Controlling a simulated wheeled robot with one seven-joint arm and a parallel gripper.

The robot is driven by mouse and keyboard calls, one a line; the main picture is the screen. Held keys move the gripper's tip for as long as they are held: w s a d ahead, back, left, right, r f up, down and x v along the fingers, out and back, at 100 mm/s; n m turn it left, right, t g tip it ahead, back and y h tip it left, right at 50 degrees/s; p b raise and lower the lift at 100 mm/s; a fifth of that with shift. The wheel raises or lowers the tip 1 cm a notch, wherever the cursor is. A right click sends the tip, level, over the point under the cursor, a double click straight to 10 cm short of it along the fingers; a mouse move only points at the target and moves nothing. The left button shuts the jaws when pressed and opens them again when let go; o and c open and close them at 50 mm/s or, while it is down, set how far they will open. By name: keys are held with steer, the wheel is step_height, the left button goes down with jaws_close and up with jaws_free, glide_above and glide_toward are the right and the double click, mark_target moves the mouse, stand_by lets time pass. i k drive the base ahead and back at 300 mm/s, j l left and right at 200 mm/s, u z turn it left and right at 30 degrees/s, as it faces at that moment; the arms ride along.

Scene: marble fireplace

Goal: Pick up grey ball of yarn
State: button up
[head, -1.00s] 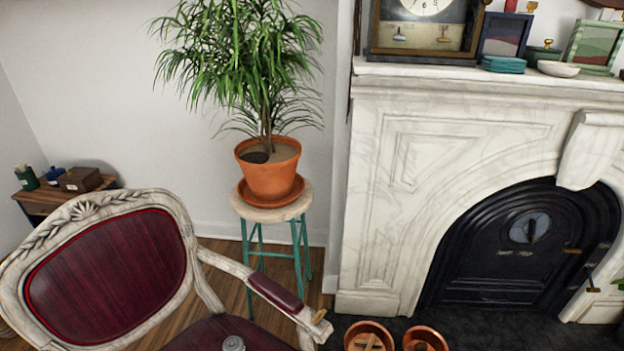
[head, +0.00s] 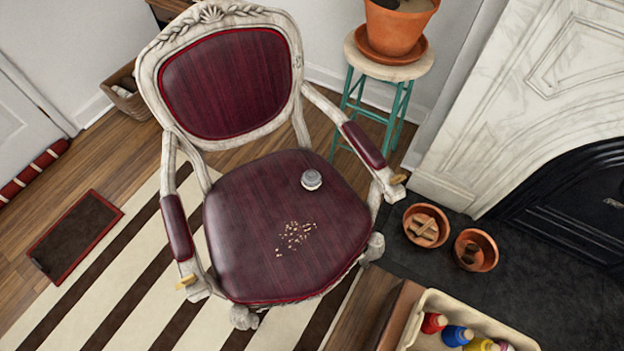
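A small grey round object (head: 311,180) sits on the dark red seat of the armchair (head: 260,225), right of the seat's middle. It may be the grey ball of yarn, but it is too small to tell for sure. It looks uncovered, with nothing touching it but the seat. My gripper is not in view.
Small pale crumbs (head: 294,236) lie on the seat. White carved armrests flank it. A plant pot (head: 395,27) stands on a stool (head: 388,75) behind. Terracotta bowls (head: 476,250) and a crate of coloured bottles (head: 408,335) are at right. Striped rug (head: 110,290) is open at left.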

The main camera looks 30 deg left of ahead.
mark_target(311, 179)
steer(key=j+u, duration=0.2)
steer(key=u, duration=0.25)
steer(key=i+j+u, duration=0.1)
steer(key=u, duration=0.35)
steer(key=i+j+u, duration=0.1)
steer(key=u, duration=0.35)
steer(key=i+j+z, duration=0.15)
steer(key=z, duration=0.2)
steer(key=i+j+z, duration=0.1)
steer(key=j+z, duration=0.25)
steer(key=l, duration=0.1)
